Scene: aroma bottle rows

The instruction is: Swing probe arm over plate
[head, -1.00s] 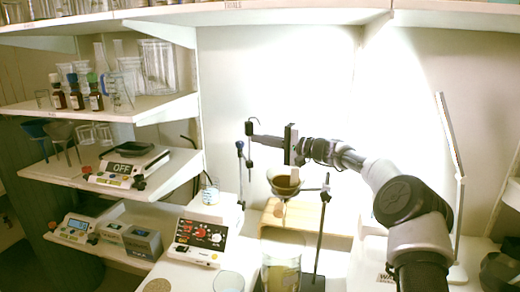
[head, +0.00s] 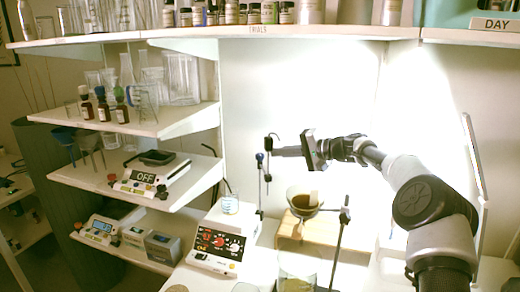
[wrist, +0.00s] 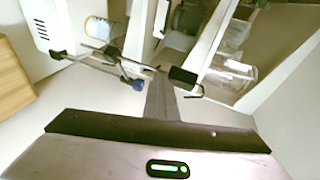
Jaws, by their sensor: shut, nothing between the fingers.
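The probe arm is a thin dark rod assembly with a hooked top (head: 274,137) and a blue knob (head: 260,157) beside the heater. In the wrist view, its rods cross near my fingertips, with the blue knob (wrist: 137,84) to their left and a black clamp block (wrist: 183,77) to their right. My gripper (head: 276,151) is shut and empty, its fingers pointing left at the rods. The fingers also show in the wrist view (wrist: 160,78); I cannot tell whether they touch a rod. The plate, a white hotplate unit (head: 217,243), carries a small beaker (head: 230,204).
A funnel bowl with brown contents (head: 304,203) sits on a stand (head: 341,230) below my wrist, over a wooden block (head: 318,230). A glass beaker (head: 297,272) stands in front. Shelves with glassware (head: 160,120) and a scale (head: 145,180) are at left.

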